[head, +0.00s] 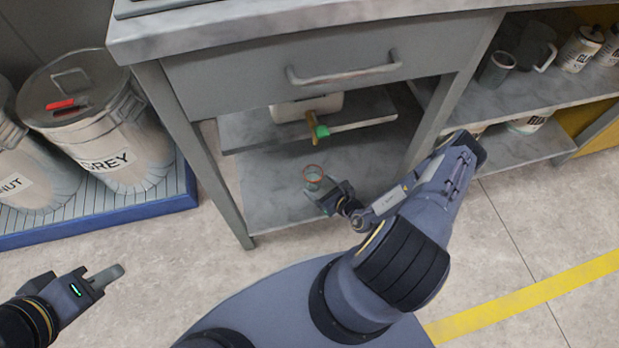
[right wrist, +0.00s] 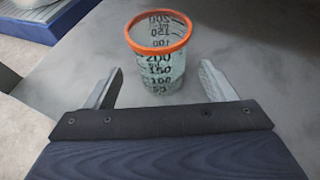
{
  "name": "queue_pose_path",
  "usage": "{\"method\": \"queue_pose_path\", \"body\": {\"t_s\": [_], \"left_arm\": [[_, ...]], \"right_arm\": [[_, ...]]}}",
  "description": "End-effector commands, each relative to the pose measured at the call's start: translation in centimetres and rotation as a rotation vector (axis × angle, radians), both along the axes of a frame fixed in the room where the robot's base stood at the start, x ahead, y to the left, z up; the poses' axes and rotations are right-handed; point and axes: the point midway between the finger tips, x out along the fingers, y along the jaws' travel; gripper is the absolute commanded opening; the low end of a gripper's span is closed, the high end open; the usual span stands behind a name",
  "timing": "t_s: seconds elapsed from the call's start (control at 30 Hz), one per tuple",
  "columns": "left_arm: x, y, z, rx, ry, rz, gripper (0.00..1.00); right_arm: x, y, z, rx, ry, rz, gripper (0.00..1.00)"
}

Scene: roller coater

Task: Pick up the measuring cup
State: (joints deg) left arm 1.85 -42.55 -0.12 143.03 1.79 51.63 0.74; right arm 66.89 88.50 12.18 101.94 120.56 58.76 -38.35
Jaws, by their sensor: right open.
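The measuring cup (right wrist: 161,66) is clear with an orange rim and black volume marks. It stands upright on the grey lower shelf (right wrist: 262,50) in the right wrist view. In the head view the cup (head: 313,176) shows on the bench's lower shelf, just beyond my right gripper. My right gripper (right wrist: 160,88) is open, with one finger on each side near the cup's lower part and a visible gap on both sides. It also shows in the head view (head: 326,190). My left gripper (head: 107,277) is at the lower left over the floor, away from the cup; its jaw opening is unclear.
A spigot with a green tip (head: 319,130) sits above the cup, below a white container (head: 307,106). The bench drawer (head: 310,70) overhangs the shelf. Grey bins (head: 97,120) stand on a blue platform at left. A shelf (head: 540,90) with cans is at right.

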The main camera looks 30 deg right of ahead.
Motion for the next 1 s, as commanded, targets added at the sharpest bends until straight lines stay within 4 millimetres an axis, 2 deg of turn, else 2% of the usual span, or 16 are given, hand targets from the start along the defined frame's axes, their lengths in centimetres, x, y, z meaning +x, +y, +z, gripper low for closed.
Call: {"method": "queue_pose_path", "body": {"t_s": [0.27,0.43,0.7,1.0], "left_arm": [[0.0,0.0,-2.1,0.000,0.000,0.000,0.31],[0.0,0.0,-3.5,0.000,0.000,0.000,0.31],[0.0,0.0,-3.4,0.000,0.000,0.000,0.31],[0.0,0.0,-3.4,0.000,0.000,0.000,0.31]], "right_arm": [[2.6,0.4,-1.7,0.000,-0.004,0.003,0.77],[4.9,0.8,-2.6,0.000,-0.003,0.002,0.77],[5.5,0.9,-2.5,-0.001,-0.002,0.003,0.77],[5.4,0.9,-2.5,-0.001,-0.002,0.003,0.38]]}}
